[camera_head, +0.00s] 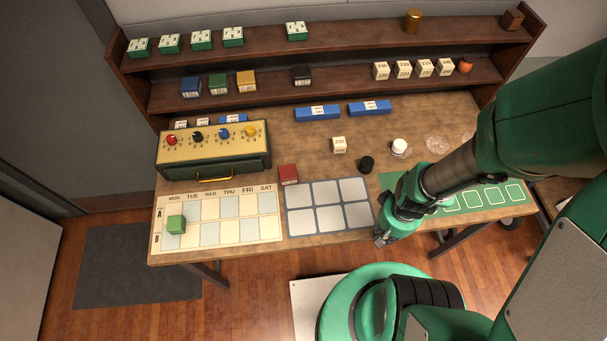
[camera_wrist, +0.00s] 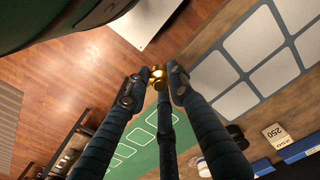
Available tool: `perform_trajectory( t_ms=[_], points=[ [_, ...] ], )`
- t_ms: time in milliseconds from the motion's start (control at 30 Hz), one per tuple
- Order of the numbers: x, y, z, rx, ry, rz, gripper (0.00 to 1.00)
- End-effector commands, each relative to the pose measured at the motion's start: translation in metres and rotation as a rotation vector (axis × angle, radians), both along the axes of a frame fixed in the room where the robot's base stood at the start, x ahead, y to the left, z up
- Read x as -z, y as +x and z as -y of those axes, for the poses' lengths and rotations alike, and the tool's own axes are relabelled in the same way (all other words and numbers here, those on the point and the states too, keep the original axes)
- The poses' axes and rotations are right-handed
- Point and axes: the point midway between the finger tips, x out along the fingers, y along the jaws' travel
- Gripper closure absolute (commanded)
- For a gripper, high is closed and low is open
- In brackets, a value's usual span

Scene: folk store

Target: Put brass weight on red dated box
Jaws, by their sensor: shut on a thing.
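My gripper (camera_head: 383,238) is low at the front edge of the table, between the grey six-square mat and the green mat. In the wrist view its fingers (camera_wrist: 156,80) are shut on the small, shiny brass weight (camera_wrist: 158,74). The weight appears to be over or just past the table's front edge, with wood floor behind it. In the head view I cannot make the weight out. The red dated box (camera_head: 288,174), with a white label on its front, stands on the table behind the grey mat's left corner, well left of my gripper. Its top looks clear.
The grey mat (camera_head: 314,207) lies between gripper and red box. A black cylinder (camera_head: 367,163), a cream box (camera_head: 339,145) and a white-topped jar (camera_head: 399,147) stand behind. A knobbed console (camera_head: 213,150) and a calendar board with a green cube (camera_head: 176,224) are left.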

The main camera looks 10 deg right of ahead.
Motion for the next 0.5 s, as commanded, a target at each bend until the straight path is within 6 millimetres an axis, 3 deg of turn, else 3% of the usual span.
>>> perform_trajectory(
  t_ms=[267,500],
  points=[
    [-0.004,0.016,-0.011,-0.001,0.000,0.000,1.00],
    [-0.012,0.042,-0.034,0.004,-0.001,0.000,1.00]
  ],
)
